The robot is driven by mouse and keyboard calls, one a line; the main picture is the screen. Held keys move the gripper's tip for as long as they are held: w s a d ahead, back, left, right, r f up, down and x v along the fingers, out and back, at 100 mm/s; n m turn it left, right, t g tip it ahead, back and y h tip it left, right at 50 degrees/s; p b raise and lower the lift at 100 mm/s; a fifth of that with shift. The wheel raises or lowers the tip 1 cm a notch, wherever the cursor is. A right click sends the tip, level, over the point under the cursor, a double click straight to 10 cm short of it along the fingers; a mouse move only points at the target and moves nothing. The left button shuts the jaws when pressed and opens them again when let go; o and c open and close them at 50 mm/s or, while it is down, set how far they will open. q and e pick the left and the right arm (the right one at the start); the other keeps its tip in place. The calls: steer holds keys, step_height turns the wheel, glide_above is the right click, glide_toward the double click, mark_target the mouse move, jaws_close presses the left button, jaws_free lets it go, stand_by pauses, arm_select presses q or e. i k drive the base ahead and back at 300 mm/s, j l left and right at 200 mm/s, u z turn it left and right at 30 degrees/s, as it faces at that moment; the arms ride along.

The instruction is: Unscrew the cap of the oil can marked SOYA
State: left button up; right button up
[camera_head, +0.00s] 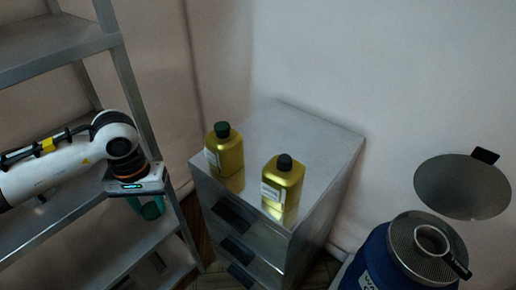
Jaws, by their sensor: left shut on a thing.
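Two gold oil cans with white labels stand upright on the metal drawer cabinet (287,127). The right can (287,190), nearer me, has a black cap (285,162). The label print is too small to read, so I cannot tell which is marked SOYA. My left gripper (147,203) points down at the shelf, left of the cabinet and apart from both cans. It is shut on a green object (152,210), mostly hidden by the gripper. My right gripper is out of view.
A metal shelf rack (60,45) stands at the left, around my left arm. A blue drum (375,262) with a strainer (432,240) on top is at the lower right. A round dark lid (462,187) is on the wall above it. The cabinet top behind the cans is clear.

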mark_target(283, 176)
steer(key=j+z, duration=0.7)
steer(key=k+j+z, duration=0.1)
steer(key=j+z, duration=0.25)
steer(key=i+j+z, duration=0.1)
steer(key=z, duration=0.8)
steer(key=i+j, duration=0.3)
